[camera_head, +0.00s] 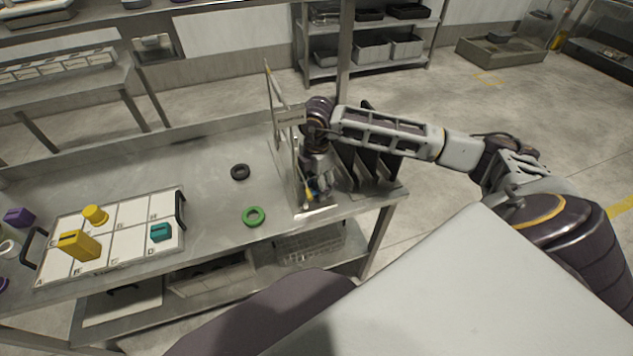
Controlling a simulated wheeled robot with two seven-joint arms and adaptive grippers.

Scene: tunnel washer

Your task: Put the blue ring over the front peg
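My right gripper (318,182) points down over the metal stand at the right end of the steel table. Its fingers are small and partly merged with the stand, so I cannot tell how far they are closed. A small blue patch shows by the fingertips; I cannot tell whether it is the blue ring. The stand has a small label plate (290,116) and a thin upright at the front (296,170), with a yellow bit near its foot. Whether a ring is around a peg is hidden. My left gripper is not in view.
A green ring (253,216) and a black ring (240,172) lie flat on the steel table (205,160). A white gridded tray (130,214) at the left holds yellow blocks (79,245) and a teal block (160,232). Dark upright plates (366,160) stand right of the gripper.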

